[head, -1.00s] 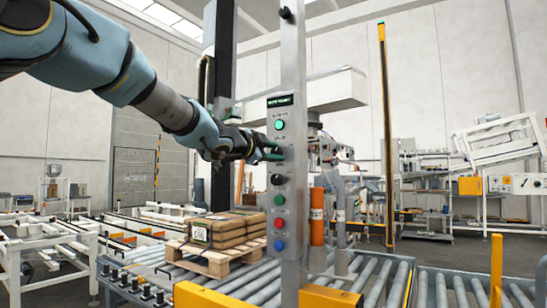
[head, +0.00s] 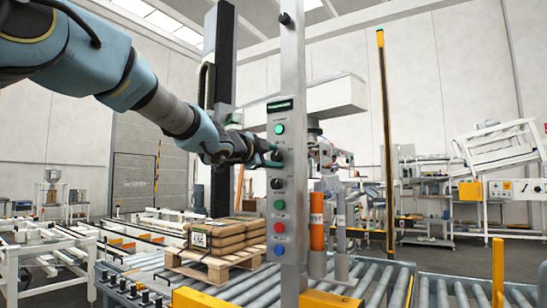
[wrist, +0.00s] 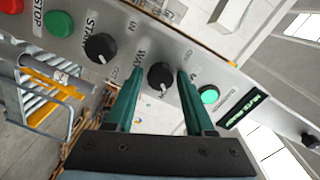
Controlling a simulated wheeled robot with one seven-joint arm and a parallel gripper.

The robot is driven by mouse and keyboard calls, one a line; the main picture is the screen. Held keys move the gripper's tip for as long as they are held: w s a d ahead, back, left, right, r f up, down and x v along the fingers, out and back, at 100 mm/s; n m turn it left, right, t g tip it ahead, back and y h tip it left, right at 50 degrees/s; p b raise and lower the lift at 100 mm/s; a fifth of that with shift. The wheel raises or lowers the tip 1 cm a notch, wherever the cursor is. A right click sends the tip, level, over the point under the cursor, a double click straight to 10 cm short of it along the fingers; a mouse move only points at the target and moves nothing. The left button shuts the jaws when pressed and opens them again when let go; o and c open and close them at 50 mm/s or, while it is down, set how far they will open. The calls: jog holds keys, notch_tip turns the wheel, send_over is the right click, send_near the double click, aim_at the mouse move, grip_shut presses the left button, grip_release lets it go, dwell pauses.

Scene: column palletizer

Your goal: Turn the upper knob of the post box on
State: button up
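The post box (head: 292,183) is a grey upright panel with a display, knobs and buttons. Its upper knob (wrist: 160,76) is black and round with a pale mark on its lower side in the wrist view. My gripper (wrist: 159,76) has its two teal fingers on either side of this knob, with narrow gaps showing, so it looks open around it; contact cannot be told. In the head view my gripper (head: 272,158) is at the panel and hides the upper knob. The black lower knob (head: 276,183) is below it and also shows in the wrist view (wrist: 100,47).
A green light (head: 279,129) and a display (head: 280,106) are above the upper knob. Green (head: 279,205), red (head: 279,227) and blue (head: 279,250) buttons are lower down. A pallet (head: 212,262) with brown packages (head: 227,234) stands on rollers at left. An orange cylinder (head: 317,222) stands to the right.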

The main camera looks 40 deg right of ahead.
jog(key=shift+o, duration=0.9)
jog(key=shift+a, duration=0.1)
jog(key=v, duration=1)
jog(key=shift+s+a+b, duration=0.15)
jog(key=shift+a+b, duration=0.1)
jog(key=shift+b, duration=0.1)
